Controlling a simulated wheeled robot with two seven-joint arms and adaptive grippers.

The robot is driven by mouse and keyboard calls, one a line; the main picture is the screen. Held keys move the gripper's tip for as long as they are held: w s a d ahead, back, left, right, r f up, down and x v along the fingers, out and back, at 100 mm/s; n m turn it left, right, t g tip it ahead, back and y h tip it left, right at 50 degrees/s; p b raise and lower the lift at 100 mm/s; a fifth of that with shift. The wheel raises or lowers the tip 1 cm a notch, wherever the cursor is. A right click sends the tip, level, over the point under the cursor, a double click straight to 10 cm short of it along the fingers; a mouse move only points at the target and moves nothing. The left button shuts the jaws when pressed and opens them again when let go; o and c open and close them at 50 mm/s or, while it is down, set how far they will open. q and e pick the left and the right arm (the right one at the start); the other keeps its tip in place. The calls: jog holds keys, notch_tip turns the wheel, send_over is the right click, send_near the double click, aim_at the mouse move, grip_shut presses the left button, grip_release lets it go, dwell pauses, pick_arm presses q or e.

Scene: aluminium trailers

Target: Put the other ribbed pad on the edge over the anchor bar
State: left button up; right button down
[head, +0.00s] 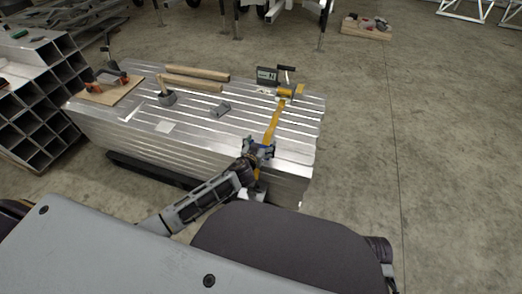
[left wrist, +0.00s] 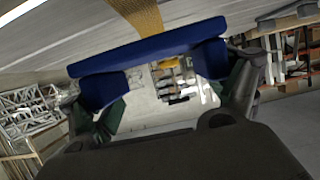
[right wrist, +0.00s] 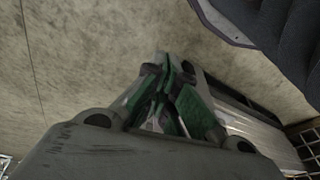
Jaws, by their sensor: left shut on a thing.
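A blue pad (left wrist: 150,57) is gripped between the fingers of my left gripper (left wrist: 158,88); its ribs are too small to make out. In the head view my left gripper (head: 260,150) is at the near edge of the aluminium stack (head: 215,135), at the yellow strap (head: 272,122). The strap also shows above the pad in the left wrist view (left wrist: 138,14). I cannot tell whether pad and edge touch. The anchor bar cannot be made out. My right gripper (right wrist: 170,75) is empty, its green-padded fingers close together, away from the stack's top.
Square tubes (head: 40,110) stand at left. The floor at right is clear.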

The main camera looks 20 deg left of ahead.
pick_arm(q)
jog(key=shift+f+b, duration=0.3)
jog(key=shift+f, duration=0.35)
jog(key=shift+f+b, duration=0.35)
jog(key=shift+f, duration=0.85)
pick_arm(e)
jog(key=shift+s+a+r, duration=0.1)
jog(key=shift+a+r, duration=0.1)
jog(key=shift+r, duration=0.75)
pick_arm(q)
jog(key=shift+f, duration=0.1)
pick_arm(e)
jog(key=shift+f, duration=0.1)
pick_arm(q)
jog(key=o, duration=0.8)
pick_arm(e)
jog(key=shift+r, duration=0.25)
jog(key=shift+w+r, duration=0.1)
jog(key=shift+w, duration=0.1)
